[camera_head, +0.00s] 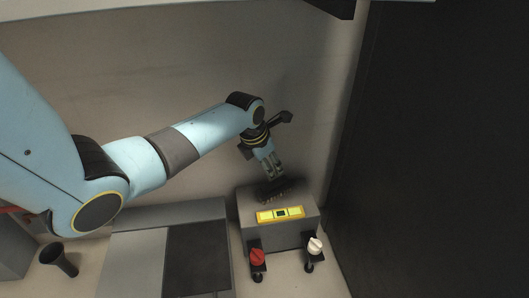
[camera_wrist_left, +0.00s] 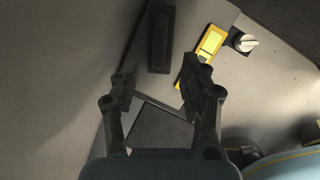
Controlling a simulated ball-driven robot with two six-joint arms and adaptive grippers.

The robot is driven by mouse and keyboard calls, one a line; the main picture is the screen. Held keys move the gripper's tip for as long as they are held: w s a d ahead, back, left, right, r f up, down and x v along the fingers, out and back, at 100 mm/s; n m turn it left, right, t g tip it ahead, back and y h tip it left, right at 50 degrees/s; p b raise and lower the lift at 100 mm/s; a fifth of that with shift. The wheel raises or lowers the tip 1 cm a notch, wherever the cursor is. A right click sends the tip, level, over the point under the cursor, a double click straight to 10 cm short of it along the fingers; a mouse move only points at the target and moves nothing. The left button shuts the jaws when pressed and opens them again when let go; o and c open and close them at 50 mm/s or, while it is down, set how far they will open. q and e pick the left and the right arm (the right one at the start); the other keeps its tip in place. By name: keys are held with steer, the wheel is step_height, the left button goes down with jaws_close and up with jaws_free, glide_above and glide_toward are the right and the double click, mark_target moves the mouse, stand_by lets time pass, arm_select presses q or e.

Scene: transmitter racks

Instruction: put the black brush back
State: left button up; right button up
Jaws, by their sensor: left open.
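The black brush (camera_head: 276,191) lies on top of a grey box (camera_head: 272,236), towards its back edge. It also shows in the left wrist view as a dark oblong block (camera_wrist_left: 160,38), apart from the fingers and above them in the picture. My left gripper (camera_head: 272,172) hangs just above the brush in the head view. In the left wrist view its two fingers (camera_wrist_left: 160,82) are spread, with nothing held between them. My right gripper is in neither view.
A yellow-framed piece (camera_head: 280,214) sits on the box beside the brush. A red knob (camera_head: 257,257) and a white knob (camera_head: 315,246) stand at its front. A dark cup (camera_head: 58,258) is at lower left. A dark panel (camera_head: 440,150) fills the right, and a wall rises behind.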

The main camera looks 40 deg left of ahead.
arm_select(q)
steer(key=s+d+r+m, duration=0.2)
steer(key=s+d+m, duration=0.1)
steer(key=s+m, duration=0.8)
steer(key=s+d+r+m+g+p, duration=0.1)
steer(key=s+d+r+m, duration=0.2)
steer(key=s+m, duration=0.8)
steer(key=s+d+r+m, duration=0.3)
steer(key=s+d+m, duration=0.1)
steer(key=s+m, duration=0.7)
steer(key=shift+m+p, duration=0.3)
steer(key=shift+p, duration=0.05)
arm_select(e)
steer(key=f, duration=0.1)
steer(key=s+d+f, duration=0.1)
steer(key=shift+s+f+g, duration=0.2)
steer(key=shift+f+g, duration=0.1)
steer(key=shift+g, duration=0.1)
arm_select(q)
steer(key=shift+s, duration=0.1)
